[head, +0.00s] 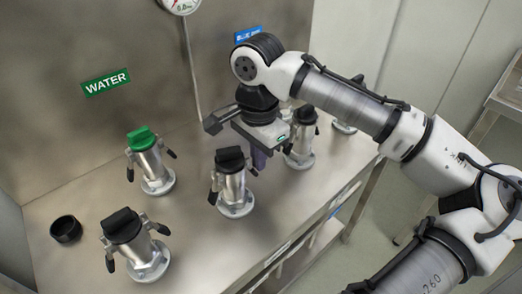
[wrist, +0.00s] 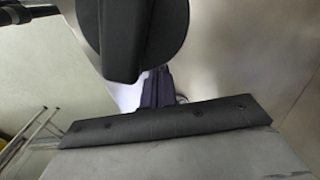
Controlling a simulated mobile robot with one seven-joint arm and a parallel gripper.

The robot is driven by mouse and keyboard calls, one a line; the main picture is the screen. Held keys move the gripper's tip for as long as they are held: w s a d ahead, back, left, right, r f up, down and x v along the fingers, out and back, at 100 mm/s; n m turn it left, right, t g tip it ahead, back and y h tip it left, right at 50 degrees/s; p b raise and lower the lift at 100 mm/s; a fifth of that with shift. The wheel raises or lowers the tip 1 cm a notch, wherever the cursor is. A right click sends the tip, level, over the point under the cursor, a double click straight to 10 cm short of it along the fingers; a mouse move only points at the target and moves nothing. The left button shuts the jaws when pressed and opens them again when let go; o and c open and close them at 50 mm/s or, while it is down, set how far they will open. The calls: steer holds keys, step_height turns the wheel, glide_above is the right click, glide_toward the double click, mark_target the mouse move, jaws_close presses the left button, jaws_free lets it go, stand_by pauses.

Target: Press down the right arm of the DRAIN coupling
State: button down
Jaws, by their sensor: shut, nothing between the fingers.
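No DRAIN label is readable, so I cannot tell which coupling is DRAIN. A middle black-capped coupling (head: 232,184) stands upright on the bench, an arm hanging at each side; its right arm (head: 251,168) is just below my gripper. A right black-capped coupling (head: 302,143) stands partly hidden behind my gripper. My gripper (head: 259,160) is shut and empty, its dark purple fingers pointing down between these two couplings. In the wrist view the fingers (wrist: 158,90) show beyond the dark pad edge, below a large black shape (wrist: 145,40), probably a cap. Contact cannot be told.
A green-capped coupling (head: 151,164) stands under the WATER sign (head: 106,82). A steel wall is behind; the bench edge (head: 300,235) runs along the right.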

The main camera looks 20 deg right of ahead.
step_height(320, 180, up, 7)
steer(key=d+p, duration=0.1)
steer(key=p, duration=0.6)
steer(key=shift+w, duration=0.2)
steer(key=shift+d+r, duration=0.1)
